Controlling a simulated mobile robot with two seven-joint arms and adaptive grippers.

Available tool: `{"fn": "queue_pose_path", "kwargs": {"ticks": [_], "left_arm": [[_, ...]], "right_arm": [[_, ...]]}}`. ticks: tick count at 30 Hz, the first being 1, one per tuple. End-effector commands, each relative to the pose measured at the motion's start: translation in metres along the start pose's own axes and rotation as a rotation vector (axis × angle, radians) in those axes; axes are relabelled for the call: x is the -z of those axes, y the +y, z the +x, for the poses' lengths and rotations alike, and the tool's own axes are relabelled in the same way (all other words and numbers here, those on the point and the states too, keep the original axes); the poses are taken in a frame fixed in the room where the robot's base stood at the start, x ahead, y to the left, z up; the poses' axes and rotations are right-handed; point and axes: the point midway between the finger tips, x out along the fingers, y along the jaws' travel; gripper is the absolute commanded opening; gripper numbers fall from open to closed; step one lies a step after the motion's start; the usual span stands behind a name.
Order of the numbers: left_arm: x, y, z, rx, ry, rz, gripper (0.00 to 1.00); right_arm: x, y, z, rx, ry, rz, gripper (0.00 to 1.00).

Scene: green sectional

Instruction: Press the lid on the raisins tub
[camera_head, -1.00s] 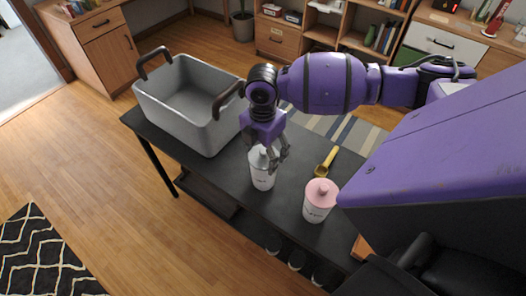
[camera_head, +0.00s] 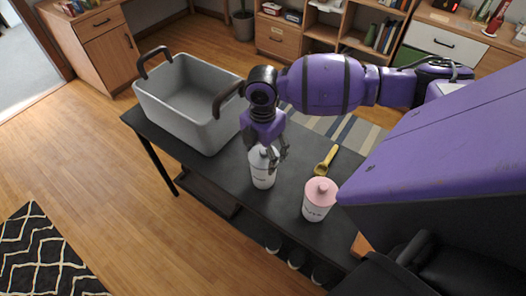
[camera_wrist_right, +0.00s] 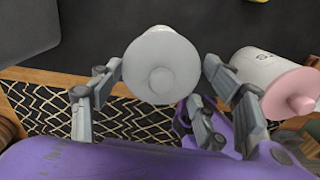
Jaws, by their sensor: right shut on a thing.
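A white tub (camera_head: 263,178) with dark lettering stands upright on the black table, with a pale grey knobbed lid (camera_wrist_right: 163,65) at its top. The lettering is too small to read. My right gripper (camera_head: 269,158) points down over this tub. In the wrist view its fingers (camera_wrist_right: 165,85) are on both sides of the grey lid, shut on it. Whether the lid is fully seated cannot be told. A second white tub (camera_head: 315,211) with a pink knobbed lid (camera_head: 321,190) stands to the right, apart from the gripper.
A grey bin (camera_head: 180,112) with dark handles stands on the table's left part. A yellow scoop-like tool (camera_head: 326,160) lies behind the pink-lidded tub. The black table (camera_head: 225,172) is bare between bin and tubs. Shelves stand along the back.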

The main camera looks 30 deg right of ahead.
Motion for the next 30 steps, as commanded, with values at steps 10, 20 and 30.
{"fn": "queue_pose_path", "kwargs": {"ticks": [10,20,30], "left_arm": [[-0.0017,-0.0041,-0.0007,0.000,-0.003,0.015,0.00],[0.0007,-0.0031,0.0005,-0.001,0.001,0.013,0.00],[0.0047,0.0012,0.0024,-0.002,0.008,-0.001,0.00]], "right_arm": [[0.0001,0.0002,0.0001,0.000,0.000,0.000,0.85],[0.0002,0.0002,0.0001,0.000,0.000,0.000,0.92],[0.0001,0.0002,0.0001,0.000,0.000,0.000,1.00]]}}
